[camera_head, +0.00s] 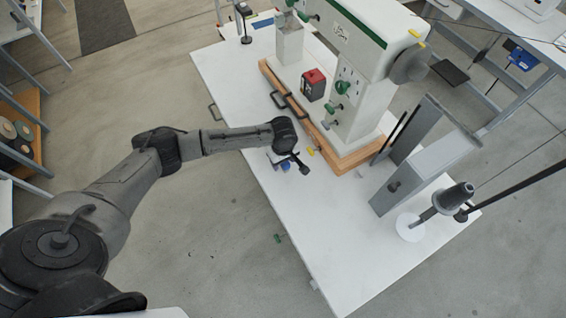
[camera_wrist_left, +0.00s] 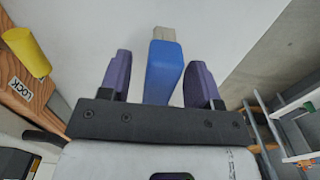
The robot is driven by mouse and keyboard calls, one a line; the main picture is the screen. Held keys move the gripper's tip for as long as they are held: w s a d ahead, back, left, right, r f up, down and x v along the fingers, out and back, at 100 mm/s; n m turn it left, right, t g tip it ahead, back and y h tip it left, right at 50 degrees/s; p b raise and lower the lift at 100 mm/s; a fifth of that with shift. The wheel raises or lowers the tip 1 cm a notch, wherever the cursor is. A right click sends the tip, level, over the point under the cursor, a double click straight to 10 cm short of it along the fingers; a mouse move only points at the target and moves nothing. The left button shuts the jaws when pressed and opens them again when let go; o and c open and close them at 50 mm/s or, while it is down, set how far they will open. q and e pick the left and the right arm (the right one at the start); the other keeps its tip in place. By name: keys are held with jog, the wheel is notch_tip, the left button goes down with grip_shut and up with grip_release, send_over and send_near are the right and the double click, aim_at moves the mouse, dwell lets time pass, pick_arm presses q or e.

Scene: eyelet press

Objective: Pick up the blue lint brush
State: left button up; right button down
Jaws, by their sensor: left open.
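The blue lint brush (camera_wrist_left: 163,72) lies on the white table top, with its blue handle toward me and its pale tan end pointing away. In the left wrist view it sits between the two purple fingers of my left gripper (camera_wrist_left: 160,82), with a gap on each side. The gripper is open and not clamped on it. In the head view my left gripper (camera_head: 288,164) is over the table near its left edge, and a small blue bit of the brush (camera_head: 286,167) shows by it. The rest of the brush is hidden there. My right gripper is not in view.
A large white press (camera_head: 355,100) on a wooden base (camera_head: 350,160) stands just right of my gripper. A yellow cylinder (camera_wrist_left: 27,52) is close by on the wood, beside a LOCK label. The table's front part (camera_head: 340,240) is clear. A grey bracket (camera_head: 425,165) stands at right.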

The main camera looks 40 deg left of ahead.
pick_arm(q)
jog(key=shift+f, duration=0.6)
grip_shut()
jog(key=shift+r, duration=0.15)
jog(key=shift+r, duration=0.55)
notch_tip(320, 180, up, 3)
jog(key=shift+f+p, duration=0.1)
jog(key=shift+p, duration=0.5)
jog(key=d+r+p, duration=0.1)
jog(key=d+r, duration=0.2)
jog(key=d, duration=0.2)
jog(key=w+d+r, duration=0.1)
jog(key=d+r, duration=0.3)
jog(key=d, duration=0.2)
jog(key=shift+w+d+p, duration=0.2)
jog(key=shift+d+p, duration=0.1)
jog(key=shift+p, duration=0.05)
